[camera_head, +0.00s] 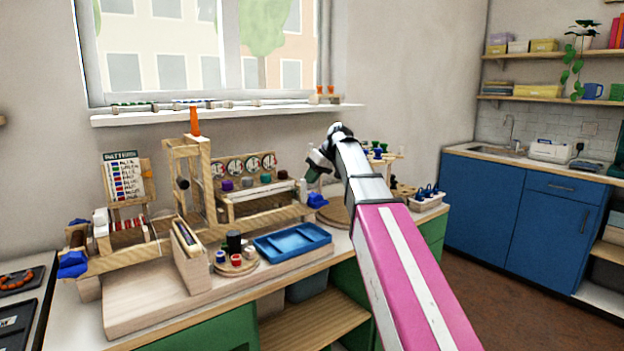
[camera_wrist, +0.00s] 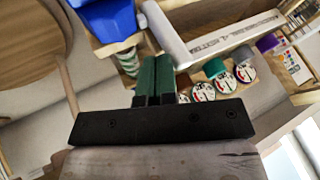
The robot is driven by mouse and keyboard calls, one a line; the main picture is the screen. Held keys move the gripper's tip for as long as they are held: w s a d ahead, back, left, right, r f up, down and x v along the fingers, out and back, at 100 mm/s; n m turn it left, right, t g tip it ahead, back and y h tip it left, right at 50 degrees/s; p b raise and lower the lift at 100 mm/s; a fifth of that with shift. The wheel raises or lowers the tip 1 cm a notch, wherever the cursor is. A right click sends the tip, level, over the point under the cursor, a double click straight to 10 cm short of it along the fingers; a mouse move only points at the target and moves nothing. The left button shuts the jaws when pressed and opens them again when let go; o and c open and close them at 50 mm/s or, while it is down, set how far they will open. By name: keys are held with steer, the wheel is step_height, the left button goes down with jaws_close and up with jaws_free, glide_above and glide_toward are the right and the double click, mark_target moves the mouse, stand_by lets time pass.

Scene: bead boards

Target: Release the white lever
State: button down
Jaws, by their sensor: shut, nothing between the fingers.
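A white rounded bar, which looks like the white lever (camera_wrist: 166,32), slants through the upper middle of the wrist view. It shows as a small white upright piece (camera_head: 303,190) at the right end of the wooden rack in the head view. My gripper (camera_wrist: 153,68) has its two dark green fingers shut together with nothing between them. The fingertips lie just left of the bar's lower end in the wrist view; I cannot tell whether they touch it. In the head view my gripper (camera_head: 313,173) is above the rack's right end, partly hidden by my wrist.
A blue knob (camera_wrist: 103,17) is close by on the left. Several coloured knobs with round dials, including a teal one (camera_wrist: 215,69), stand to the right. A wooden frame (camera_head: 205,180) rises left of the rack. A blue tray (camera_head: 291,243) lies in front.

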mark_target(302, 180)
steer(key=shift+s, duration=0.1)
steer(key=a+h, duration=0.1)
steer(key=s+t+h, duration=0.1)
steer(key=a+t+h, duration=0.1)
steer(key=shift+s+a+r+n, duration=0.25)
steer(key=shift+s+a+n, duration=0.1)
steer(key=shift+s+n, duration=0.05)
steer(key=h, duration=0.1)
steer(key=s+a+t+h, duration=0.1)
steer(key=a+t+h, duration=0.1)
steer(key=shift+s+a+f+n+h, duration=0.2)
steer(key=shift+f+n+h, duration=0.1)
steer(key=shift+f+n, duration=0.1)
steer(key=shift+d, duration=0.1)
steer(key=shift+w+d+f, duration=0.25)
steer(key=shift+w+d, duration=0.15)
steer(key=shift+d, duration=0.15)
